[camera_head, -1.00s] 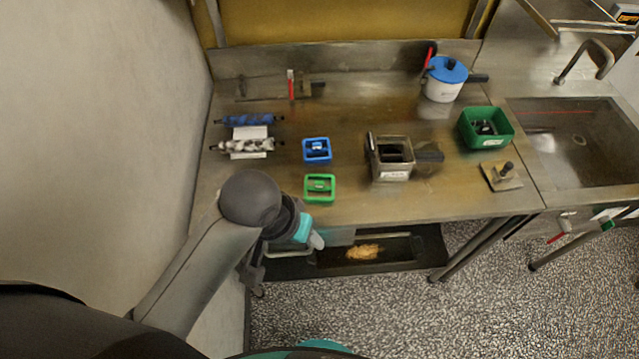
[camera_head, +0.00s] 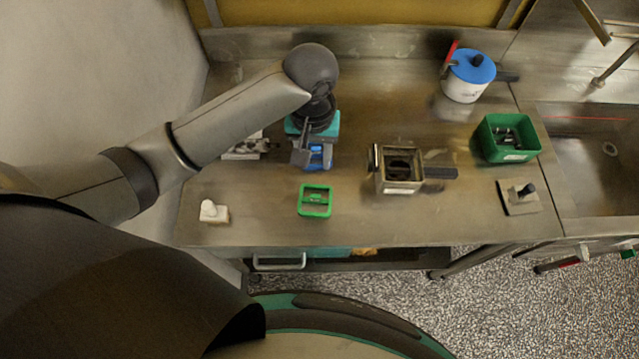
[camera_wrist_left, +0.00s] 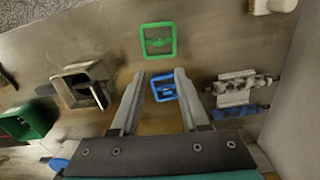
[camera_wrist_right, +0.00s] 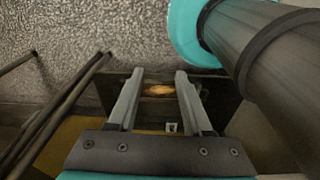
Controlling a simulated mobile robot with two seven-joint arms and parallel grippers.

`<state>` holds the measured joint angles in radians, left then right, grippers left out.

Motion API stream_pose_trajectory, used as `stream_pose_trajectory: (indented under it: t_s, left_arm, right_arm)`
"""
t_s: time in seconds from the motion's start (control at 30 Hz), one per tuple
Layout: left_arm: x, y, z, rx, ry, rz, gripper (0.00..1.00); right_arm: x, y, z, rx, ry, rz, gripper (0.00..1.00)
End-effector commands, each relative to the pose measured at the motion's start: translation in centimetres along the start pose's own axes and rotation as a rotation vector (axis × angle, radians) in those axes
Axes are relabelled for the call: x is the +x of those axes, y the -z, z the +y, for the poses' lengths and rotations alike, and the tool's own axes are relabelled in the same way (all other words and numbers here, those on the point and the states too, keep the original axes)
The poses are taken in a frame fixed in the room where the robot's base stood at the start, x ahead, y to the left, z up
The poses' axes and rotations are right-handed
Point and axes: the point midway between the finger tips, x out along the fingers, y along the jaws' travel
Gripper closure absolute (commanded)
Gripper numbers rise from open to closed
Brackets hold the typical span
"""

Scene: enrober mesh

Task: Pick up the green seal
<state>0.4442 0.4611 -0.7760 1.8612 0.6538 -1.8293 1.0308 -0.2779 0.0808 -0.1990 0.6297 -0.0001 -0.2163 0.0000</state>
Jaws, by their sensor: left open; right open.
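The green seal (camera_head: 316,201) looks like a small piece inside a green square frame (camera_head: 302,211) on the front part of the metal table. It also shows in the left wrist view (camera_wrist_left: 159,42), beyond the fingertips. My left gripper (camera_head: 307,153) hangs open above the blue square frame (camera_head: 327,163), behind the green one, and covers part of it. In the left wrist view the fingers (camera_wrist_left: 160,82) are apart with the blue frame showing between them, and they hold nothing. My right gripper (camera_wrist_right: 160,75) is open and empty, seen only in its wrist view, above the floor and low shelf.
A metal box with a dark handle (camera_head: 399,188) stands right of the green frame. A green bin (camera_head: 508,156), a blue-lidded white pot (camera_head: 467,88) and a flat plate with a knob (camera_head: 514,207) are further right. A white block (camera_head: 214,212) sits front left.

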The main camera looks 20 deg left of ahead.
Motion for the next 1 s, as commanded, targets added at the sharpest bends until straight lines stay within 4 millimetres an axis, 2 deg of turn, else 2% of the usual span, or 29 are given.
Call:
stream_pose_trajectory:
  t_s: [0.03, 0.1, 0.27, 0.4, 0.63, 1.0]
  left_arm:
    - [1.1, -0.1, -0.1, -0.001, 0.004, -0.005, 0.55]
    - [2.5, -0.2, -0.1, -0.001, 0.004, -0.005, 0.55]
    - [6.0, -0.1, -0.1, 0.000, 0.003, -0.004, 0.55]
    - [8.2, -0.1, -0.1, -0.001, 0.003, -0.003, 0.55]
    - [9.6, -0.1, 0.0, 0.001, 0.001, -0.001, 0.55]
    - [14.1, -0.1, 0.2, 0.001, 0.002, 0.001, 0.55]
  right_arm:
    - [0.1, -1.2, -0.2, 0.000, 0.002, -0.019, 0.50]
    - [0.3, -2.3, -0.4, 0.000, 0.005, -0.037, 0.50]
    - [0.7, -3.6, -0.6, 0.000, 0.007, -0.057, 0.50]
    - [1.0, -3.4, -0.6, 0.000, 0.007, -0.054, 0.50]
    - [1.2, -2.0, -0.4, 0.000, 0.005, -0.030, 0.50]
    - [1.9, -2.1, -0.4, -0.001, 0.005, -0.029, 0.50]
